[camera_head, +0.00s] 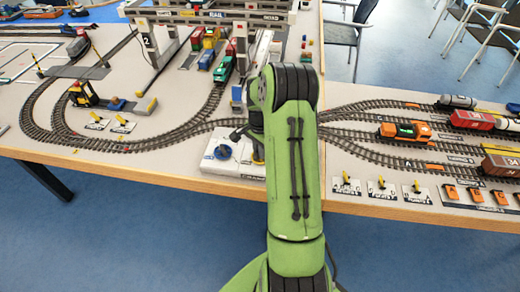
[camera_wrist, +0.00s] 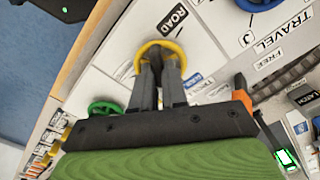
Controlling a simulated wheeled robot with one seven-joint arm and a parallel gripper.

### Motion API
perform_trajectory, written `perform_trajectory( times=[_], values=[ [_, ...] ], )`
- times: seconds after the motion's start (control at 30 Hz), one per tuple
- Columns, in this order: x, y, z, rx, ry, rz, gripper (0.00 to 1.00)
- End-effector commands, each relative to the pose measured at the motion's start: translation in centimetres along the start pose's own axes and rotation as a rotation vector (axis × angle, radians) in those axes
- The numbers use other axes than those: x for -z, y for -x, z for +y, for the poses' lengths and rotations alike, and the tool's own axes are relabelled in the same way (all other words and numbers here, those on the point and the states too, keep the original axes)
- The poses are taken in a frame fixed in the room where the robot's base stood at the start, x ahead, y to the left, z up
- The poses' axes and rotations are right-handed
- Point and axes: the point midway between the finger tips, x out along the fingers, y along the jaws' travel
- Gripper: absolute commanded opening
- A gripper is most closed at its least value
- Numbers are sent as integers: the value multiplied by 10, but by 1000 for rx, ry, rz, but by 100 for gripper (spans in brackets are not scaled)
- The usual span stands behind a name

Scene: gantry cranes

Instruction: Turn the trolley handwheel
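A yellow handwheel (camera_wrist: 160,43) stands on a white panel in the wrist view, beside a label reading ROAD. Its lower rim is hidden by my fingers, and no label in view names the trolley. My gripper (camera_wrist: 158,68) reaches over the wheel, with both grey fingertips at or inside its ring. A dark part shows between the fingers. I cannot tell whether they touch or grip it. In the head view, my green arm (camera_head: 293,160) hides the gripper and most of this panel.
A green handwheel (camera_wrist: 105,108) is left of my fingers. In the head view, a blue wheel (camera_head: 222,152) is left of my arm. Tracks, wagons and the gantry crane (camera_head: 215,17) fill the table.

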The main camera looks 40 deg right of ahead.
Motion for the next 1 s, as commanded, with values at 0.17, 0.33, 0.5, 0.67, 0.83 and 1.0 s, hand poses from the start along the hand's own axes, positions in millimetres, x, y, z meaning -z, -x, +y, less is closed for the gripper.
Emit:
perform_trajectory(
  times=[0.17, 0.33, 0.5, 0.67, 0.83, 1.0],
  values=[
    [0, 0, 0, 0, 0, 0, 0],
    [0, 0, 0, 0, 7, 0, 0],
    [0, 1, 0, 0, 51, 0, 0],
    [0, 1, 0, 0, 141, 1, 0],
    [0, 1, 0, 0, 282, 0, 0],
    [0, 1, 0, 0, 444, 0, 0]
  ],
)
